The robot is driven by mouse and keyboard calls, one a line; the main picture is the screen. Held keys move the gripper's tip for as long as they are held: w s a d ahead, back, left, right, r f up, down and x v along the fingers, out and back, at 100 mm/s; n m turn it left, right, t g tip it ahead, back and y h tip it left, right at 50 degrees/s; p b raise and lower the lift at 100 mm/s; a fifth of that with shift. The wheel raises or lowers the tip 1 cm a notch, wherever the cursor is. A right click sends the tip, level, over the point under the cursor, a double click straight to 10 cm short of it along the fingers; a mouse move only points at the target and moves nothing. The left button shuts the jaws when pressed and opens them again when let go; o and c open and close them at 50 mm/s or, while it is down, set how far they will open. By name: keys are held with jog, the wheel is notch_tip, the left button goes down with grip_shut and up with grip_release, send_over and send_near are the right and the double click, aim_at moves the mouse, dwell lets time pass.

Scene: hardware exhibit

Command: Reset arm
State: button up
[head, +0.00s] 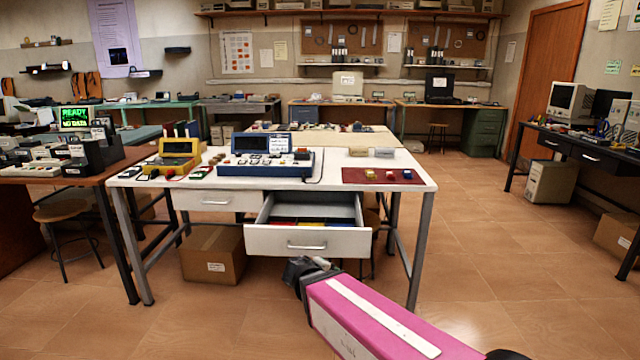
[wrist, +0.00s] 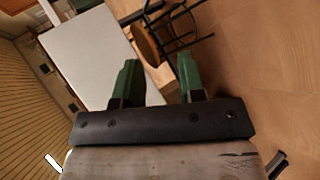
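My arm reaches in from the bottom right of the head view, its pink link in front of the white table. My gripper (wrist: 157,82) shows in the wrist view with two green fingers set well apart and nothing between them. In the head view the wrist end (head: 312,272) is dark and sits low in front of the open drawer; its fingers cannot be made out there. The drawer (head: 308,241) of the white table (head: 330,175) is pulled out and holds red, yellow and blue items.
The table carries a blue device (head: 264,150), a yellow case (head: 176,156) and a red mat (head: 382,176) with small blocks. A cardboard box (head: 213,254) is beneath it. A stool (head: 66,214) stands at the left. Floor at the right (head: 480,230) is clear.

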jog(key=s+d+f+m+g+y, duration=0.2)
jog(key=d+f+m+g+y, duration=0.2)
jog(key=d, duration=0.4)
jog(key=s+d+f+m+g+y, duration=0.3)
jog(key=d+f+m+g, duration=0.1)
jog(key=d, duration=0.4)
jog(key=shift+s+d+f+m+y, duration=0.2)
jog(key=shift+f+m+y, duration=0.2)
jog(key=shift+f+m, duration=0.15)
